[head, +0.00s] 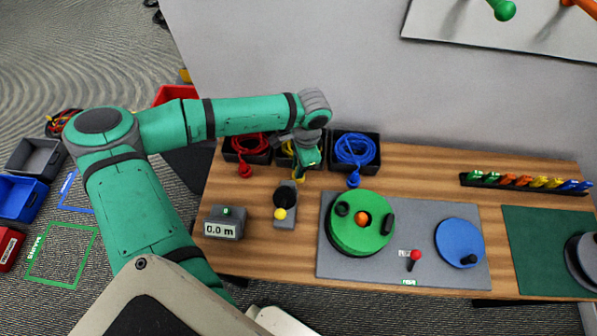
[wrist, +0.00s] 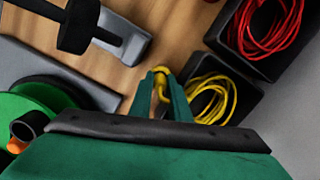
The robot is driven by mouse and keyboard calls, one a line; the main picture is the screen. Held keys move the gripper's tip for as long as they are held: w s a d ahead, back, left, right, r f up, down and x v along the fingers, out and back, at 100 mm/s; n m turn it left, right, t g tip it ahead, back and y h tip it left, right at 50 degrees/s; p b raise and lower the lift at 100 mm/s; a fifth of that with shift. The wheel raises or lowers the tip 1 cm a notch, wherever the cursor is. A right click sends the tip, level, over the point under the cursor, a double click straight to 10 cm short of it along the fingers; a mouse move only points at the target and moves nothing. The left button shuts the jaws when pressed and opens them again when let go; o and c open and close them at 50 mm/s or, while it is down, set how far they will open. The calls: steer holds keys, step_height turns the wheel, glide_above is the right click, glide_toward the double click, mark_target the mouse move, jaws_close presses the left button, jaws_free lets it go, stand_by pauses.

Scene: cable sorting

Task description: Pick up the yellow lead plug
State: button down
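The yellow lead (wrist: 212,97) lies coiled in a black bin at the back of the table. Its yellow plug (wrist: 160,72) shows between the two fingertips in the wrist view, outside the bin. The lead runs from the bin toward the plug, partly behind one finger. My gripper (wrist: 160,84) has its fingers apart on either side of the plug. I cannot tell whether they touch it. In the head view my gripper (head: 303,168) points down at the front of the yellow lead's bin, which it mostly hides.
Bins with a red lead (head: 250,145) and a blue lead (head: 355,149) flank the yellow one. In front stand a grey stand with a yellow ball (head: 280,214), a meter reading 0.0 m (head: 224,223) and a green disc (head: 362,236). A wall rises behind the table.

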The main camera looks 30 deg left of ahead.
steer(key=shift+r, duration=0.1)
stand_by(0.3)
steer(key=shift+r, duration=0.5)
step_height(320, 180, up, 2)
steer(key=shift+r, duration=0.1)
steer(key=s+d+r, duration=0.8)
steer(key=d+r, duration=0.1)
steer(key=d, duration=0.2)
steer(key=shift+s+r, duration=0.3)
steer(key=shift+s, duration=0.05)
steer(key=shift+w+d, duration=0.1)
